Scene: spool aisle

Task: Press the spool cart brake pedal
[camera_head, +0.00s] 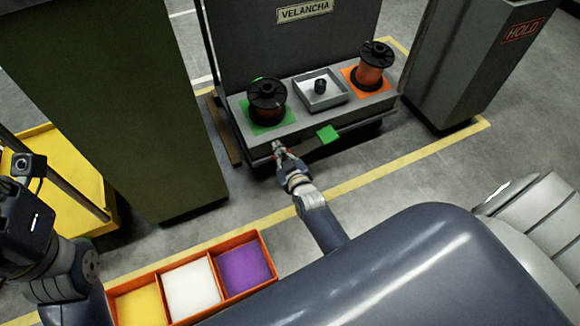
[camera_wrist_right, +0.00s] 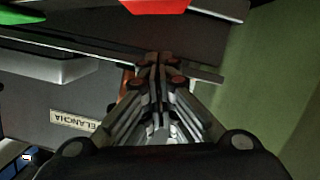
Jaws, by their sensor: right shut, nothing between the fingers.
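The spool cart (camera_head: 300,50) is a grey machine with a nameplate and a low front shelf. A green pedal-like plate (camera_head: 328,134) sticks out from its front edge; a green piece (camera_wrist_right: 20,17) shows at the wrist view's top left. A red plate (camera_wrist_right: 155,5) shows at the top of that view; in the head view I cannot clearly make it out near my gripper. I cannot tell which plate is the brake. My right gripper (camera_head: 279,148) is shut and empty at the cart's front edge, left of the green plate. Contact is unclear. My left gripper's fingers are out of view.
A dark green cabinet (camera_head: 110,110) stands left, a grey "HOLD" cabinet (camera_head: 470,60) right. An orange three-part bin (camera_head: 263,243) is nearer.

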